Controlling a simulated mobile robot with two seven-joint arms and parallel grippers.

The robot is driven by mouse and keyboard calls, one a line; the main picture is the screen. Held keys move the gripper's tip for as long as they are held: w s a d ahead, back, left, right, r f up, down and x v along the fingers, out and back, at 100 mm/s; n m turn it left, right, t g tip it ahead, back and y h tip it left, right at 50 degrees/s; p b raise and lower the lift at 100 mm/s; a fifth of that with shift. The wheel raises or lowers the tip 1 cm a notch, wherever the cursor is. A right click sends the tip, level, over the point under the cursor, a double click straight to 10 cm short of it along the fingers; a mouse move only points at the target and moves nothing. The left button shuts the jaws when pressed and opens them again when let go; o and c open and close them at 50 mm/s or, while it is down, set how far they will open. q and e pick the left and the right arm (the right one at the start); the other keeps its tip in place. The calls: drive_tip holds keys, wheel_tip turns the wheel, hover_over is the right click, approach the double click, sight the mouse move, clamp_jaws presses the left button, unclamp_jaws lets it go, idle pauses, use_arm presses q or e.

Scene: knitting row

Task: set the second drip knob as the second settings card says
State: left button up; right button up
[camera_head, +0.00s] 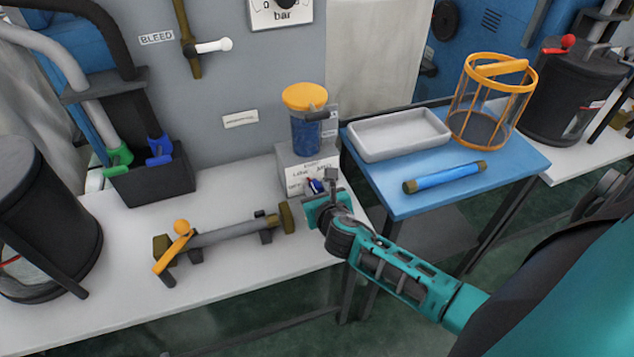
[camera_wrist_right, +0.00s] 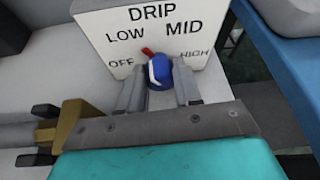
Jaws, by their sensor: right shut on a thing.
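The drip knob (camera_wrist_right: 158,72) is blue with a white stripe and a red pointer (camera_wrist_right: 147,51). It sits on a white plate (camera_wrist_right: 110,28) marked DRIP, with OFF, LOW, MID and HIGH around it. The red pointer tilts up and left, towards the LOW side. My right gripper (camera_wrist_right: 160,86) has a finger on each side of the knob and is shut on it. In the head view my right gripper (camera_head: 319,188) is at the front of the drip box (camera_head: 293,160), hiding part of its face. No settings card is readable. My left gripper is out of view.
A jar with a yellow lid (camera_head: 306,97) stands on the drip box. A pipe with an orange lever (camera_head: 175,245) lies on the bench to the left. The blue table (camera_head: 400,200) at right carries a white tray (camera_head: 400,147), a blue tube (camera_head: 445,177) and an orange-framed basket (camera_head: 493,100).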

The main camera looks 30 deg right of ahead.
drive_tip(key=shift+d+r+m+y, duration=0.1)
drive_tip(key=shift+r+m+y, duration=0.1)
drive_tip(key=shift+m+y, duration=0.15)
drive_tip(key=shift+f+m+y+p, duration=0.1)
drive_tip(key=shift+m+y+p, duration=0.3)
drive_tip(key=shift+m, duration=0.25)
drive_tip(key=shift+d+f+m+y, duration=0.1)
drive_tip(key=shift+m+y, duration=0.35)
drive_tip(key=shift+m, duration=0.15)
drive_tip(key=shift+f+m+t+y+b, duration=0.15)
drive_tip(key=shift+m+t+y+b, duration=0.3)
drive_tip(key=shift+m+y, duration=0.35)
drive_tip(key=shift+s+d+m+t+y+b, duration=0.1)
drive_tip(key=shift+m+t+y+b, duration=0.35)
drive_tip(key=shift+m, duration=0.45)
drive_tip(key=shift+m+b, duration=0.35)
drive_tip(key=shift+m, duration=0.15)
drive_tip(key=shift+m+y, duration=0.3)
drive_tip(key=shift+y, duration=0.05)
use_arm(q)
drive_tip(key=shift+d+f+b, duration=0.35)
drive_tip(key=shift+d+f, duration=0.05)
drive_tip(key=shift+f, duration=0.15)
use_arm(e)
drive_tip(key=shift+t, duration=0.3)
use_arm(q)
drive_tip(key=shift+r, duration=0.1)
